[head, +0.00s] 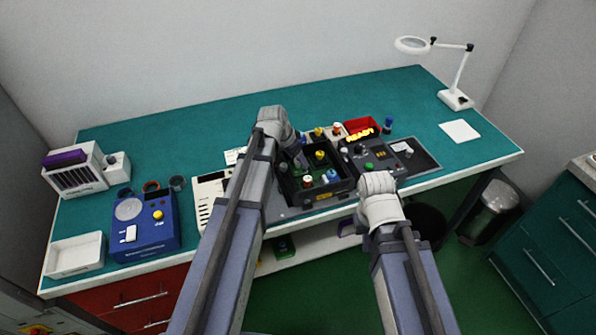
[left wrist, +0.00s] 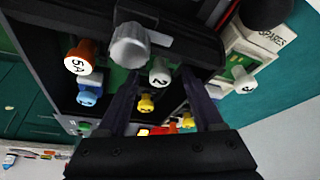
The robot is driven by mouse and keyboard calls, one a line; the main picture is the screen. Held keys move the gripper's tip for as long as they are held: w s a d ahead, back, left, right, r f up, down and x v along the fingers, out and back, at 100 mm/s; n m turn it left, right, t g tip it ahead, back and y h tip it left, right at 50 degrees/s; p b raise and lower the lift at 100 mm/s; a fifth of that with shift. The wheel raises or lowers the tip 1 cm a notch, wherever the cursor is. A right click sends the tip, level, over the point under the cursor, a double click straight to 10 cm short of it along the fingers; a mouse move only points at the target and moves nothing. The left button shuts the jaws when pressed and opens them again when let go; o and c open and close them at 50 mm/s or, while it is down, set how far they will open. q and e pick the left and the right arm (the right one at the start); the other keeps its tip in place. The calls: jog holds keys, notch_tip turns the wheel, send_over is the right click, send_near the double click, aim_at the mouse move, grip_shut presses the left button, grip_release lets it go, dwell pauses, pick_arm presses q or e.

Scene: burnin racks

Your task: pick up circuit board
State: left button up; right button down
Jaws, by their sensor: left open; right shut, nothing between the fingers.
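A black rack (head: 318,192) on the teal bench holds knobbed pieces with blue, yellow and orange-red tops. In the left wrist view, an orange knob marked 5A (left wrist: 80,58), a blue knob (left wrist: 89,92), a white knob marked 2 (left wrist: 160,72) and yellow knobs (left wrist: 146,103) stand in it. Green surfaces show beneath, but the circuit boards' outlines are mostly hidden. My left gripper (left wrist: 160,80) is open over the rack, its fingertips on either side of the white knob; I cannot tell whether they touch it. My right gripper (head: 347,228) is shut and empty at the bench's front edge.
A SPARES box (left wrist: 256,50) with a white-knobbed piece stands beside the rack. A black READY device (head: 372,155), red bin (head: 362,127), blue device (head: 146,225), white tray (head: 75,254) and magnifier lamp (head: 455,98) share the bench. The back is clear.

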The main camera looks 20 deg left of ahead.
pick_arm(q)
grip_shut()
dwell(0.5)
